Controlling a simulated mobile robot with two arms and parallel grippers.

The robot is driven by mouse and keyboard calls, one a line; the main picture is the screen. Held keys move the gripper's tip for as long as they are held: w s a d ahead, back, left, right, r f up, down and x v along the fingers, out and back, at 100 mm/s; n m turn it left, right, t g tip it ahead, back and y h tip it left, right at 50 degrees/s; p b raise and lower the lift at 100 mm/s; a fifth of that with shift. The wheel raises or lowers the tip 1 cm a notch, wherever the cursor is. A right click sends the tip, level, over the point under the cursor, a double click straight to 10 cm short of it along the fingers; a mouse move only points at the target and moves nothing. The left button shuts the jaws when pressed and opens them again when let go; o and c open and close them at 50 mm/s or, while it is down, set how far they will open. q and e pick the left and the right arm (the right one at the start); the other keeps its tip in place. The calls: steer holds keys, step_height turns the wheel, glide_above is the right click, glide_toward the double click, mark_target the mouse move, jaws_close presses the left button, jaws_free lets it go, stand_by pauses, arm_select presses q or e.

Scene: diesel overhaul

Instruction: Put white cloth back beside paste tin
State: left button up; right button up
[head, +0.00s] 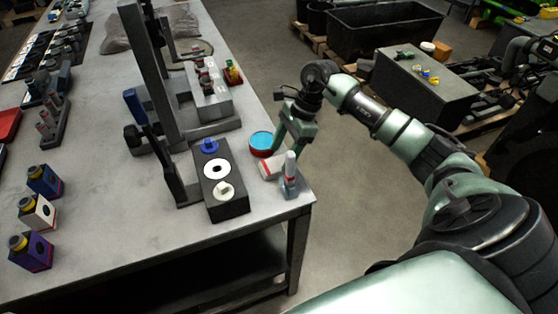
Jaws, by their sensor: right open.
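A white cloth (270,168) with a red stripe lies folded near the right corner of the workbench. A round tin with a blue top and dark red side (261,142) stands just behind it, close to the bench's right edge. My right gripper (277,143) is open, pointing down over the cloth and at the tin's right side. Its fingers partly hide the tin and the cloth, and I cannot tell whether they touch either. My left gripper is not in view.
A grey holder with a pale upright piece (290,178) stands right of the cloth. A dark block with blue and white knobs (226,192) stands to the left. A tall grey press stand (150,70) rises behind. The front middle of the workbench (130,215) is clear.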

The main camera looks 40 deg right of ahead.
steer(key=b+v, duration=0.1)
steer(key=v, duration=0.7)
steer(key=shift+d+r, duration=0.2)
steer(key=shift+r, duration=0.2)
